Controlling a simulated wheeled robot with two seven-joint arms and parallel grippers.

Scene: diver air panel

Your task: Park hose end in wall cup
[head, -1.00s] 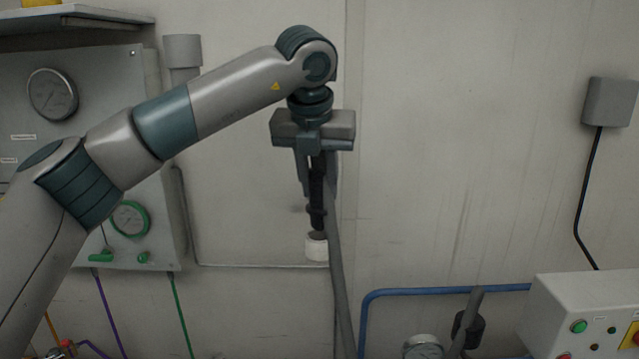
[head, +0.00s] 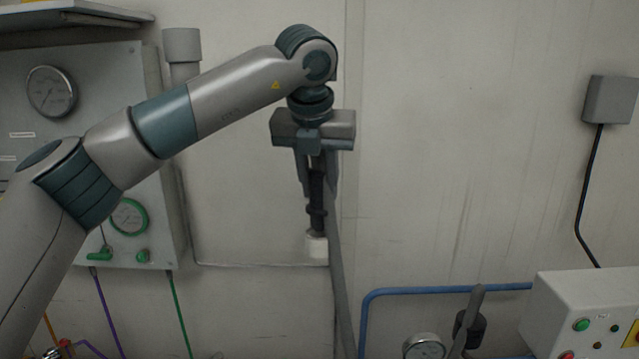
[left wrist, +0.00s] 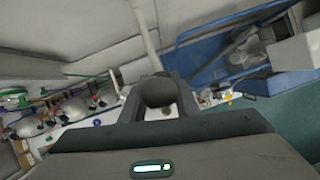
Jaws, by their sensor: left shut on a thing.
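My left gripper (head: 316,172) points straight down in front of the wall, its fingers shut on the dark hose end (head: 316,205). The hose end is upright. A grey hose (head: 339,285) hangs down just right of it. A small white cup (head: 317,248) is directly below the hose end, in line with it. The lower tip meets the cup's top in the picture; I cannot tell whether it is inside or just above or in front. In the left wrist view the hose end's round dark top (left wrist: 157,90) shows between the fingers. My right gripper is not in view.
A grey gauge panel (head: 100,75) is on the left wall, with a grey pipe (head: 183,50) beside it. A blue pipe (head: 440,291), a gauge (head: 424,347) and a white control box (head: 585,310) are at lower right. The wall right of my gripper is clear.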

